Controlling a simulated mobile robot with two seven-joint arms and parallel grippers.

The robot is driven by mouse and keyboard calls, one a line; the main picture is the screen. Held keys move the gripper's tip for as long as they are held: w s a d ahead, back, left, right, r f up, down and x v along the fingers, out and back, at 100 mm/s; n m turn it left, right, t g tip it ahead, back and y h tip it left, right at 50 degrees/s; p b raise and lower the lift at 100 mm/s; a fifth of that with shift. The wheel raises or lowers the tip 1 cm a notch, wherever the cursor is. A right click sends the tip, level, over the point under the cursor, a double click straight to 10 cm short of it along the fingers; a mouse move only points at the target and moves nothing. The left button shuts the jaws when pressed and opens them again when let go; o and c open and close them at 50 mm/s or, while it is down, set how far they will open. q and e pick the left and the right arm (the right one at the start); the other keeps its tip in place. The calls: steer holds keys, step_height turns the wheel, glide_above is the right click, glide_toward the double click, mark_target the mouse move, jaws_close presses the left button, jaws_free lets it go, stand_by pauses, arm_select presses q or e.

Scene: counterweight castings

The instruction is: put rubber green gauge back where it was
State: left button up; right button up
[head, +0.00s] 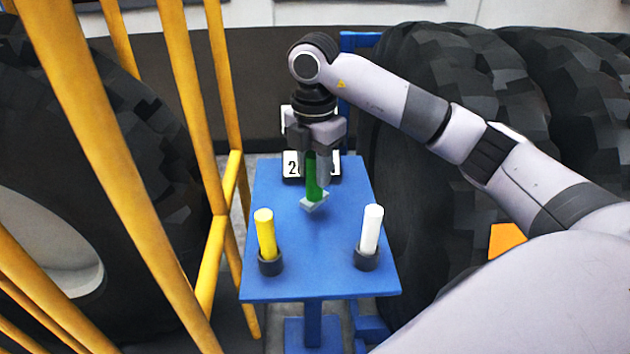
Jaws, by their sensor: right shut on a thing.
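The green gauge (314,184) is a green upright cylinder in the fingers of my right gripper (315,190). The gripper points down over the middle of the blue table (312,238) and is shut on it. A pale grey piece shows at the gauge's lower end; I cannot tell whether it is a fingertip. The gap between the gauge and the tabletop is hard to judge. The gripper hides part of the gauge. My left gripper is out of view.
A yellow cylinder (265,233) stands in a dark cup (271,264) at front left, a white cylinder (371,229) in another (366,259) at front right. A numbered block (293,168) sits behind the gripper. Yellow rails (213,260) flank the table's left; large tyres (460,90) its right.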

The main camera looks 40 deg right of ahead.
mark_target(315, 181)
steer(key=shift+f, duration=1.6)
steer(key=shift+f, duration=0.1)
steer(key=o, duration=0.9)
step_height(315, 181, up, 12)
steer(key=shift+r+p, duration=0.1)
steer(key=shift+p, duration=0.5)
